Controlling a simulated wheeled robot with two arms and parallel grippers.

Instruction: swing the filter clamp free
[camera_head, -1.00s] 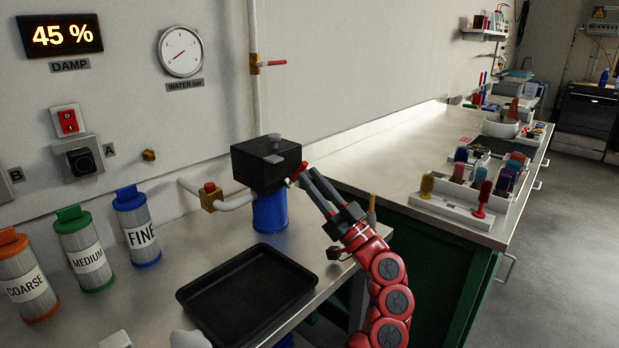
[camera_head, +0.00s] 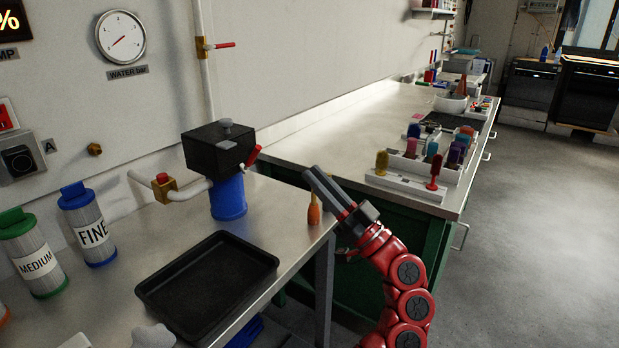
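The filter housing (camera_head: 215,150) is a black box-like head on a blue bowl (camera_head: 229,198) above the near bench. The filter clamp shows as a short red handle (camera_head: 253,156) on a pale link at the housing's right side, tilted up to the right.
An orange-handled tool (camera_head: 314,212) stands at the bench edge beside my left gripper. A black tray (camera_head: 207,284) lies in front of the housing. FINE (camera_head: 87,225) and MEDIUM (camera_head: 33,255) cartridges stand left. A red-knobbed brass valve (camera_head: 164,187) sits on the pipe.

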